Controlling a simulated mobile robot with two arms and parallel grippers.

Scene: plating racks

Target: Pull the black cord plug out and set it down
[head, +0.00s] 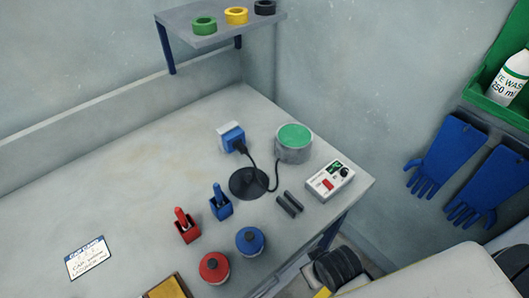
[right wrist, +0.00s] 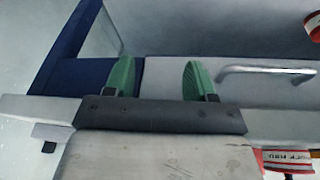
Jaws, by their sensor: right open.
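The black cord plug (head: 239,147) sits in the front of a blue and white socket box (head: 231,135) on the bench. My left gripper is in neither view.
Red (head: 187,226) and blue (head: 221,203) holders, red (head: 214,267) and blue (head: 250,241) round containers and a white meter (head: 330,180) stand around the plug. A raised shelf (head: 215,35) holds coloured rings. The bench's left side (head: 110,170) is mostly clear.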

